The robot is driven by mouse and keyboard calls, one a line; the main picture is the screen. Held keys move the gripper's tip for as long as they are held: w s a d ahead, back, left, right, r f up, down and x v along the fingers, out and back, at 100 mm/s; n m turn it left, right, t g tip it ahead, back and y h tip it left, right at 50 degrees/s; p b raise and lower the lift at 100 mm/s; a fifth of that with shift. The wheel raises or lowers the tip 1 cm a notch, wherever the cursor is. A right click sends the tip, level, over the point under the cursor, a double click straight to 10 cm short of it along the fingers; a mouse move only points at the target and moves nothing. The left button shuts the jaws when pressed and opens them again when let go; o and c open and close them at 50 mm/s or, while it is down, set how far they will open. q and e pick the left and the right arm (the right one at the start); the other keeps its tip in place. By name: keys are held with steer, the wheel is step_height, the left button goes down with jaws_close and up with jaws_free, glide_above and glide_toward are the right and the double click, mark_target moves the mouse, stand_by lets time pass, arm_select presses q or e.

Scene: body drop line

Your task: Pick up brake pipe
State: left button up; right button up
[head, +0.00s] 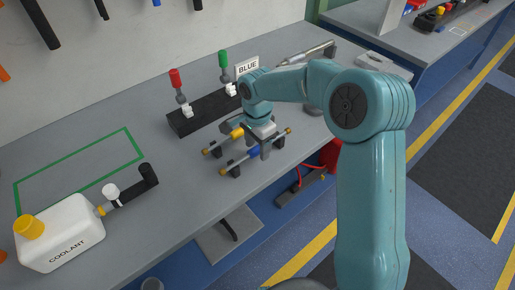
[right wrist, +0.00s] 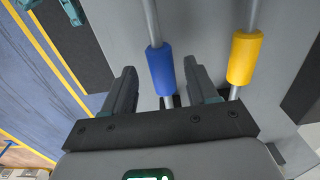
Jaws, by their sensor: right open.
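Two metal brake pipes lie side by side on dark holders on the bench. One has a blue sleeve (head: 253,153) and the other a yellow sleeve (head: 237,132). My right gripper (head: 264,149) hangs down over the blue-sleeved pipe, partly hiding it. In the right wrist view its open fingers (right wrist: 160,72) stand on either side of the line of the blue sleeve (right wrist: 161,70). The yellow sleeve (right wrist: 244,58) lies outside the fingers, to the right. Whether the fingers reach down to the pipe's level is unclear. My left gripper is not in view.
A sign reading BLUE (head: 247,66) stands behind a black block (head: 205,112) bearing red- and green-topped fittings. A white coolant jug (head: 62,234) sits at the bench's left. A green outlined area (head: 75,163) is empty. The bench's front edge runs just below the pipes.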

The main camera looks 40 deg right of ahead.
steer(key=shift+w+d+f, duration=0.15)
steer(key=shift+w+f, duration=0.1)
steer(key=shift+f, duration=0.2)
steer(key=shift+s+r, duration=0.2)
steer(key=c, duration=0.5)
steer(key=shift+w, duration=0.1)
jaws_close()
